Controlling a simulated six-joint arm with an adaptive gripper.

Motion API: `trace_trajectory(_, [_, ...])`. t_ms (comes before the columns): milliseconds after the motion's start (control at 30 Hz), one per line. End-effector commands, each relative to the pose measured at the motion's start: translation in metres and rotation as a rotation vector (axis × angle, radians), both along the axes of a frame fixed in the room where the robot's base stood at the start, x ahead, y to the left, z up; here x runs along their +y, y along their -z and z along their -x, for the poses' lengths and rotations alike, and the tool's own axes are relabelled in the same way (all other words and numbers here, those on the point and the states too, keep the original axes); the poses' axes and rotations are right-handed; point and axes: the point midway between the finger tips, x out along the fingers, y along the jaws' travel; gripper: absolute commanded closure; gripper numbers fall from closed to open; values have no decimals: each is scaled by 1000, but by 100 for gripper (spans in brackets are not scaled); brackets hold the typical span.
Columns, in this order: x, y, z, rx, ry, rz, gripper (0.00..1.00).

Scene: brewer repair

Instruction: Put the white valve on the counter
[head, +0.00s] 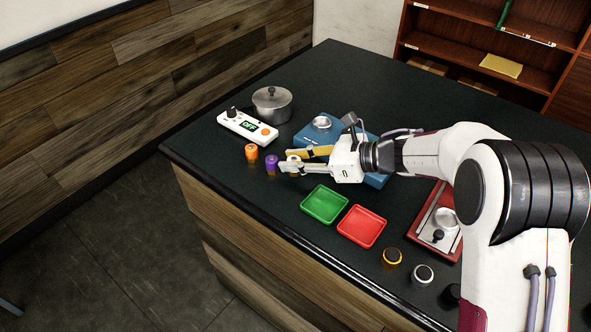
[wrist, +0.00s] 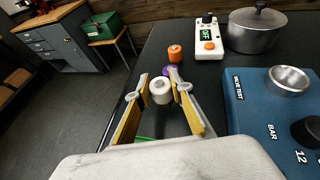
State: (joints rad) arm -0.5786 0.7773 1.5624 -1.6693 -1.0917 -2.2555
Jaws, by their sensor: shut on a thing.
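The white valve (wrist: 161,91) is between the two fingertips of my gripper (wrist: 163,88) in the wrist view, and the fingers are shut on it. In the head view my gripper (head: 291,162) is over the dark counter (head: 340,75), close to its front left edge, and the white valve (head: 293,160) shows at the fingertips, partly hidden by them. I cannot tell whether the valve touches the counter. A purple valve (head: 271,163) and an orange valve (head: 251,152) stand on the counter to the left of my gripper.
A blue test box (wrist: 262,110) lies beneath and behind my gripper. A white control unit (head: 247,127) and a lidded pot (head: 272,104) stand behind the valves. Green (head: 324,204) and red (head: 361,226) trays lie in front. The counter's far middle is clear.

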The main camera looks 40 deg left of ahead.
Motion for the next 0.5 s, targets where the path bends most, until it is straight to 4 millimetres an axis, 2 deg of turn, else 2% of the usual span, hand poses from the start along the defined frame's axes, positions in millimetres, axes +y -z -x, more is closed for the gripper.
trace_trajectory(267, [0,0,0,0,0,-1,100])
trace_trajectory(500, [0,20,0,2,1,0,100])
